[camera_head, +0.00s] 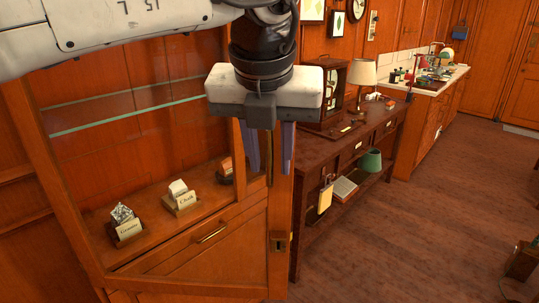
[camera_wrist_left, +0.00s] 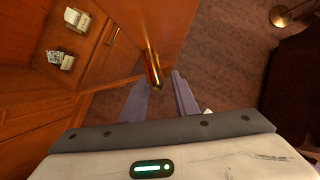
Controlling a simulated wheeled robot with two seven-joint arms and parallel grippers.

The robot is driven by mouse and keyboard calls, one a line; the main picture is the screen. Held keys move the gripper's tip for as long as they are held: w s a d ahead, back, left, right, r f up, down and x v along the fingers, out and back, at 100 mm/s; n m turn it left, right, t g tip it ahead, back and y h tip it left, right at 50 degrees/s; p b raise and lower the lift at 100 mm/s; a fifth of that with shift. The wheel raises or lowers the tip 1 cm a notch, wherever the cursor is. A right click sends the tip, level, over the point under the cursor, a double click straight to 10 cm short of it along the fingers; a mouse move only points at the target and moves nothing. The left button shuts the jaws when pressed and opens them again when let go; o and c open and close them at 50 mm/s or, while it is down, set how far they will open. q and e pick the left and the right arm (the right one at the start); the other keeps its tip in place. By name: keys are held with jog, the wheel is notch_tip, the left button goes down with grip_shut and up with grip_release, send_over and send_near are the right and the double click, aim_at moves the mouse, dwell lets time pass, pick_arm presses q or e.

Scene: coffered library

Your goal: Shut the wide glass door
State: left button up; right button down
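The wide glass door (camera_head: 279,205) has a wooden frame with a brass lock plate low on its right stile. It stands ajar, with the cabinet's shelf and drawer front showing through the glass. A slim upright brass handle (camera_head: 269,165) is on the stile; it also shows in the left wrist view (camera_wrist_left: 152,66). My left gripper (camera_head: 268,160) points down at the stile, fingers apart on either side of the handle. In the wrist view the gripper (camera_wrist_left: 160,98) shows a clear gap between its fingers. I cannot tell whether they touch the handle. My right gripper is out of view.
Labelled mineral samples (camera_head: 182,197) stand on the cabinet shelf, below a glass shelf (camera_head: 125,115). A dark side table (camera_head: 385,125) with a lamp (camera_head: 362,75) stands close right of the door.

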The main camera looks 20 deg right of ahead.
pick_arm(q)
jog(key=v, duration=1)
jog(key=shift+r+b, duration=0.2)
jog(key=shift+b, duration=0.1)
